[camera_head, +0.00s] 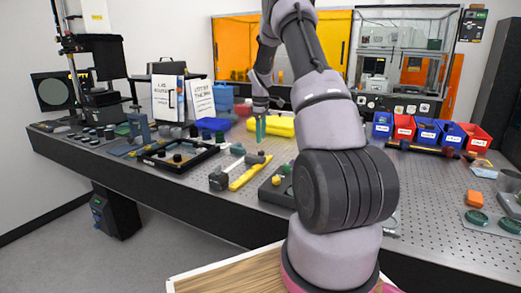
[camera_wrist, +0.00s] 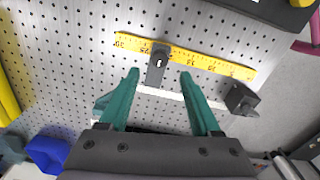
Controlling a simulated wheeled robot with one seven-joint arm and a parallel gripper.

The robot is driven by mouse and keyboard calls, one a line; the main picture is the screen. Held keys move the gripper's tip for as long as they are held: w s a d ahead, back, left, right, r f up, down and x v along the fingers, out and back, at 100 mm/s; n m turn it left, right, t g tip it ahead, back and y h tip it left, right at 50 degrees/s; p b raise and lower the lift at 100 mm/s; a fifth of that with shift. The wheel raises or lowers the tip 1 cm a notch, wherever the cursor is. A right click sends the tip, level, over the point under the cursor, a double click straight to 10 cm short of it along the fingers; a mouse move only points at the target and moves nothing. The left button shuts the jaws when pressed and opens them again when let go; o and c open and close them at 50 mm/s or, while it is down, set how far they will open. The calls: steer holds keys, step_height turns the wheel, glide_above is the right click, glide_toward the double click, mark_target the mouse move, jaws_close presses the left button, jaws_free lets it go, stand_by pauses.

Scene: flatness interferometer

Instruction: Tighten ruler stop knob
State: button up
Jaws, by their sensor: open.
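A yellow ruler (camera_wrist: 205,62) with printed marks lies on the perforated grey table top; it also shows in the head view (camera_head: 245,177). A black stop (camera_wrist: 155,75) sits across the ruler, with a dark rounded knob (camera_wrist: 160,49) at its upper end in the wrist view. My gripper (camera_wrist: 159,74) has two green fingers, spread apart and empty. In the wrist view the stop lies between the fingertips. Whether the knob is tight cannot be seen.
A black block (camera_wrist: 242,99) stands beside the ruler's right end in the wrist view. In the head view, a black tray of knobs (camera_head: 180,153) lies left of the ruler and a yellow cylinder (camera_head: 270,126) lies behind. Red and blue bins (camera_head: 404,128) stand at right.

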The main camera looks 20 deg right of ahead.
mark_target(261, 154)
step_height(261, 154, down, 7)
steer(key=shift+r, duration=0.2)
jaws_close()
